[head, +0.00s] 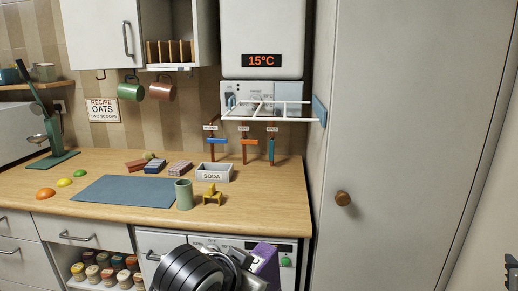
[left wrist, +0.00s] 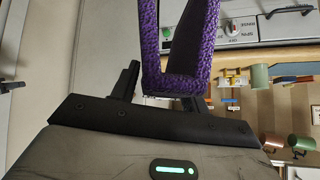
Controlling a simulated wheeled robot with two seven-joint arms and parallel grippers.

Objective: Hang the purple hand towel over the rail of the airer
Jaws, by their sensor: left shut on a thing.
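The purple hand towel (head: 265,263) shows low in the head view, in front of the white appliance under the worktop. My left gripper (head: 247,264) is shut on it, its jaws partly hidden by my wrist. In the left wrist view the towel (left wrist: 149,45) hangs as a folded loop from the jaws of the left gripper (left wrist: 153,96). The airer (head: 268,102) is a white rail frame on the back wall, above the worktop's right end. The towel is well below the airer and apart from it. A dark piece at the lower right edge may be my right gripper (head: 511,271).
On the worktop (head: 130,213) stand a green cup (head: 184,194), a small yellow chair-like object (head: 212,195) and a soda box (head: 214,172). A tall grey door (head: 400,110) closes the right side.

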